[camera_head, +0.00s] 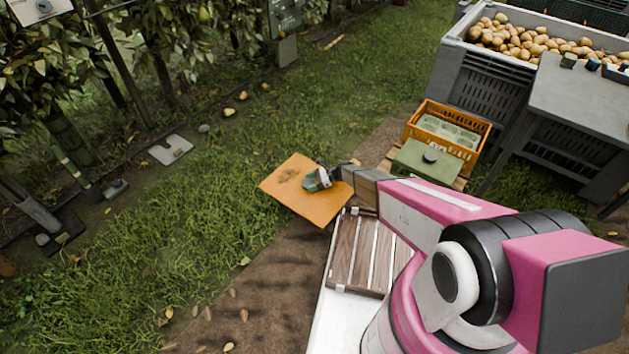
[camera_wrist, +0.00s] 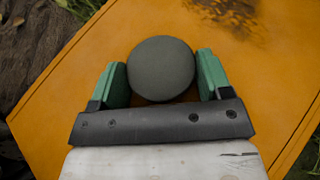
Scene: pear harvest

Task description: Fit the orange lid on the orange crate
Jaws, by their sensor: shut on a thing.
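The orange lid (camera_head: 300,193) is a flat square panel with a dark smudge and a round dark knob (camera_wrist: 161,69). My gripper (camera_head: 318,180) is shut on the knob, with one green finger on each side of it in the wrist view (camera_wrist: 162,78). The lid fills most of the wrist view (camera_wrist: 60,90). It appears held above the grass, left of my base. The orange crate (camera_head: 480,128) stands to the right on a wooden pallet. Its top is open and pale green containers show inside. The lid and the crate are well apart.
A green box with a dark knob (camera_head: 425,163) stands just in front of the orange crate. A grey bin of pears (camera_head: 480,62) and a grey table (camera_head: 585,95) stand behind and right. A slatted wooden deck (camera_head: 358,255) is below my arm.

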